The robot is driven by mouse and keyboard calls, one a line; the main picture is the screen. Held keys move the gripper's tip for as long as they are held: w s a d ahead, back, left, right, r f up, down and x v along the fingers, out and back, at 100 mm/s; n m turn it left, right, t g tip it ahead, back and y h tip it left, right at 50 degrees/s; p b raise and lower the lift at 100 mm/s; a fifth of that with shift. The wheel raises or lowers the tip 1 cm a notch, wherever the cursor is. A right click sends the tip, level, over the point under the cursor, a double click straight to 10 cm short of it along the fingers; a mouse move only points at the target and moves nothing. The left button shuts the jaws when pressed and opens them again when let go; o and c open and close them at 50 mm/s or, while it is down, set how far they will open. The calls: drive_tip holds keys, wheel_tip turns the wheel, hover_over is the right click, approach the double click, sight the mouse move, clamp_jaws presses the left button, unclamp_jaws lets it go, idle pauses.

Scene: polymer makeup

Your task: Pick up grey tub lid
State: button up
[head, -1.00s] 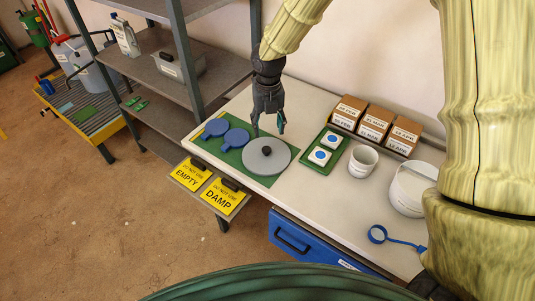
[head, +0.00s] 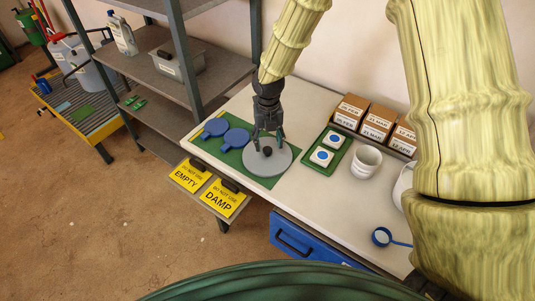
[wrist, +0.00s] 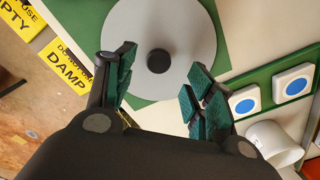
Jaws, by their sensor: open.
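The grey tub lid (head: 258,164) is a round disc with a dark knob (head: 267,151) at its middle, lying on a green mat (head: 238,163) on the white bench. In the wrist view the lid (wrist: 185,22) and its knob (wrist: 159,61) show beyond my fingertips. My gripper (head: 268,140) is above the lid. In the wrist view my gripper (wrist: 160,70) is open and empty, with one finger on either side of the knob's line. I cannot tell the exact height of the fingertips above the lid.
Two blue lids (head: 235,138) lie left on the mat. A green tray (head: 309,157) with two blue-dotted white blocks, a white cup (head: 366,161) and labelled boxes (head: 375,124) stand to the right. Shelving (head: 183,80) stands left.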

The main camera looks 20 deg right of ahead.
sight(267, 149)
drive_tip(key=shift+w+a+f+p, duration=0.1)
drive_tip(key=shift+f+p, duration=1.1)
drive_tip(key=shift+f, duration=1.35)
drive_tip(key=shift+c, duration=0.2)
drive_tip(key=c, duration=1.1)
drive_tip(key=shift+r, duration=0.15)
